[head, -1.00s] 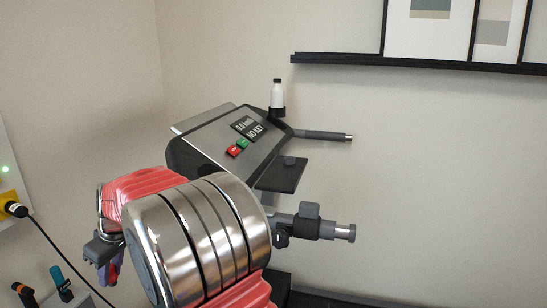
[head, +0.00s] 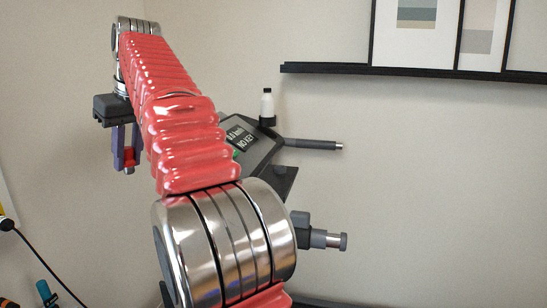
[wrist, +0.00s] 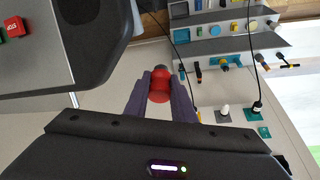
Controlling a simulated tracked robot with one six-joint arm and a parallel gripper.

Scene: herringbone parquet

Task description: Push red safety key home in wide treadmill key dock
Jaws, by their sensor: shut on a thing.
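My gripper (head: 126,155) is at the left of the head view, shut on the red safety key (head: 129,155) and pointing down, to the left of the treadmill console (head: 262,152). In the wrist view the purple fingers (wrist: 157,97) hold the red key (wrist: 159,87) by its sides; its dark end points away from me. The console (wrist: 88,70) fills the upper left there, apart from the key. Its display (head: 240,138) reads "NO KEY". My arm covers much of the console in the head view. I cannot make out the key dock in either view.
A white bottle (head: 267,104) stands at the console's back. A dark handle (head: 312,144) sticks out right. Shelves with small objects (wrist: 228,45) and a hanging black cable (wrist: 173,40) show in the wrist view. A black picture ledge (head: 400,72) runs along the wall.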

